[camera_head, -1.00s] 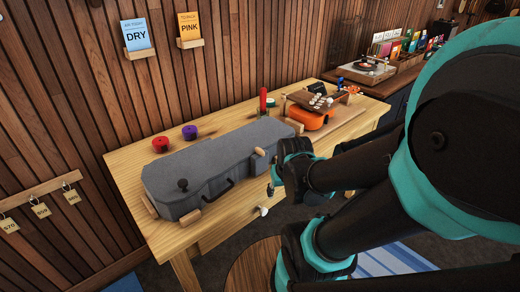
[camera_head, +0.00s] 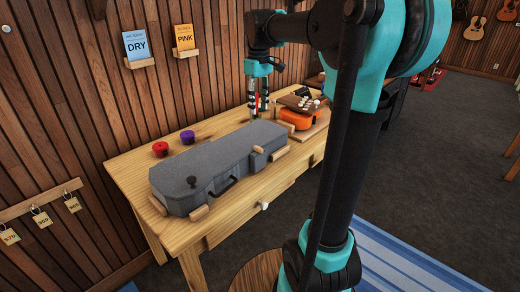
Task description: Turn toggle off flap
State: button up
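A grey instrument case (camera_head: 215,165) lies closed on the wooden workbench (camera_head: 135,178). It has a dark knob (camera_head: 192,181) on its left part and a black handle on its front side. A small wooden toggle (camera_head: 258,150) sits at the right part of the case's front edge; its exact turn is too small to tell. My gripper (camera_head: 258,114) points down near the case's back right end. Its fingers look apart, with nothing visible held between them. It appears clear of the toggle, and the fingers partly hide what stands behind them.
Wooden blocks (camera_head: 200,212) sit around the case. A red pot (camera_head: 160,149) and a purple pot (camera_head: 187,137) stand behind it. An orange ukulele (camera_head: 296,119) lies to the right. Cards marked DRY (camera_head: 138,44) and PINK (camera_head: 184,37) are on the wall.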

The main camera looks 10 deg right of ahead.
aim_at(258, 148)
notch_tip(258, 148, down, 17)
jog(key=shift+r, duration=0.2)
dwell(0.5)
jog(key=shift+c, duration=0.6)
grip_shut()
